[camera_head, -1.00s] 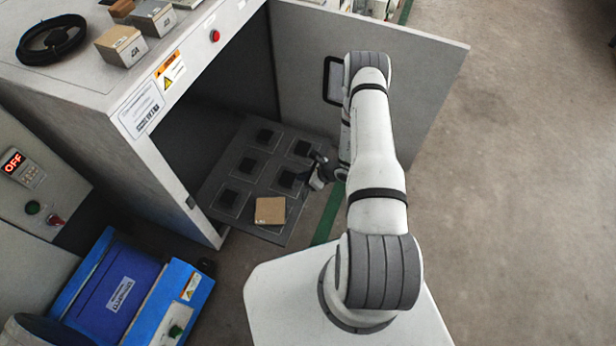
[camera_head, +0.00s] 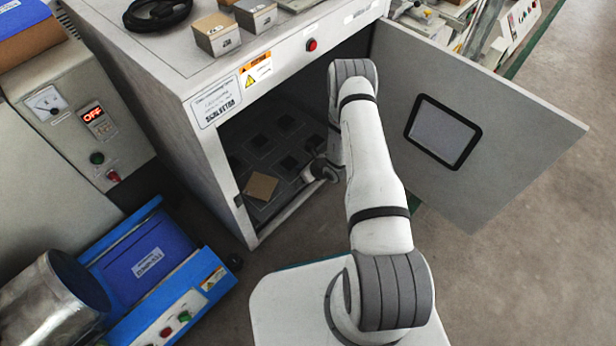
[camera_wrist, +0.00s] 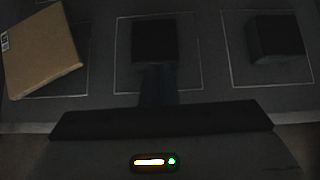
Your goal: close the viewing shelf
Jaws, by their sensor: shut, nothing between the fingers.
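The viewing shelf (camera_head: 262,210) is a dark grey panel low inside the open white cabinet, with marked squares holding dark blocks. It lies within the cabinet opening; whether it is fully in, I cannot tell. A tan square tile (camera_head: 261,186) lies on it near the front, and this tile (camera_wrist: 40,52) also shows at the upper left in the wrist view. My gripper (camera_head: 312,173) is at the shelf's front right part, shut and empty. In the wrist view its dark fingers (camera_wrist: 157,86) point at a dark block (camera_wrist: 155,42); contact is unclear.
The cabinet door (camera_head: 510,130), with a small window, stands open to the right of my arm. A blue machine (camera_head: 150,262) and a metal cylinder (camera_head: 50,305) stand at the lower left. Open floor (camera_head: 540,270) lies to the right.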

